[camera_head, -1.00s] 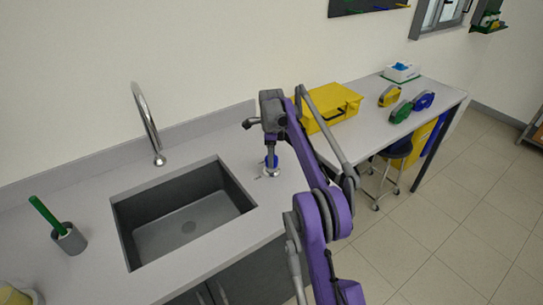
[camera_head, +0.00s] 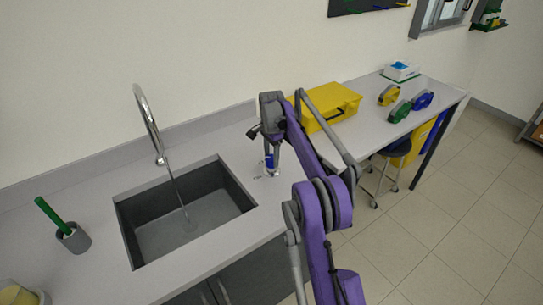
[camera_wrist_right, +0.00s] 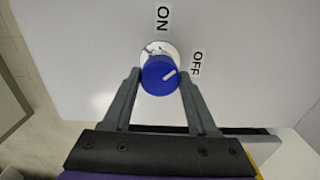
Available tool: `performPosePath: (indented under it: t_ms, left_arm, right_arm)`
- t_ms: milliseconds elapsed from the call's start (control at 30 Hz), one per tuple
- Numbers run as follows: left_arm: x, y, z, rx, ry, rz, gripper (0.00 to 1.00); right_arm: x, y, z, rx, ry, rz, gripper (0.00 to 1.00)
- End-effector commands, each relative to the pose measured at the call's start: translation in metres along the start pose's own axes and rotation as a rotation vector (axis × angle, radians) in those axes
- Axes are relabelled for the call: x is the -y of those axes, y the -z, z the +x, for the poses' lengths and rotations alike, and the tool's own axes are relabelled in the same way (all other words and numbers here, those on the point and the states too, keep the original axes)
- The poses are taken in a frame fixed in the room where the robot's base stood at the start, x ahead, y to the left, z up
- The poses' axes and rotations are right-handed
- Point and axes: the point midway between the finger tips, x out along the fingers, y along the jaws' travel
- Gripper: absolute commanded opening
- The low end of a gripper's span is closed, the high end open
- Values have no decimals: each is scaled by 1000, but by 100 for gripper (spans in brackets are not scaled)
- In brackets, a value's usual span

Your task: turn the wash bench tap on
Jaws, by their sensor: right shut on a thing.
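The tap's blue knob (camera_wrist_right: 160,77) has a white pointer mark and sits between ON and OFF labels in the right wrist view. My right gripper (camera_wrist_right: 159,80) is shut on the knob, a finger on each side. In the head view my right gripper (camera_head: 271,161) reaches down to the bench right of the sink, largely covering the knob. The chrome tap spout (camera_head: 149,122) stands behind the sink (camera_head: 128,225), and a thin stream of water (camera_head: 177,192) falls from it into the basin. My left gripper is not in view.
A grey cup with a green-handled brush (camera_head: 73,238) stands left of the sink. A yellow case (camera_head: 327,106) and several coloured items lie on the table (camera_head: 372,127) at right. A stool (camera_head: 386,150) stands under its edge. The bench between sink and wall is clear.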

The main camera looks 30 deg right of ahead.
Motion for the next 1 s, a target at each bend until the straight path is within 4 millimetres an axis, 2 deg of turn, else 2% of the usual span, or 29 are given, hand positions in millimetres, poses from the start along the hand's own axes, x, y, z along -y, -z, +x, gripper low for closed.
performPosePath:
  t_ms: [567, 600, 733, 1000]
  left_arm:
    - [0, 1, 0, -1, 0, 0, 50]
    - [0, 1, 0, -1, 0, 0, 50]
    - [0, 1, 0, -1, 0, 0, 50]
    - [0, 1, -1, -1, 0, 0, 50]
  right_arm:
    - [0, 0, 0, 0, 0, -32, 3]
    - [0, 0, 0, 0, 0, -32, 66]
    - [0, 0, 0, 0, 0, -32, 89]
    - [0, 0, 0, 0, 0, -32, 89]
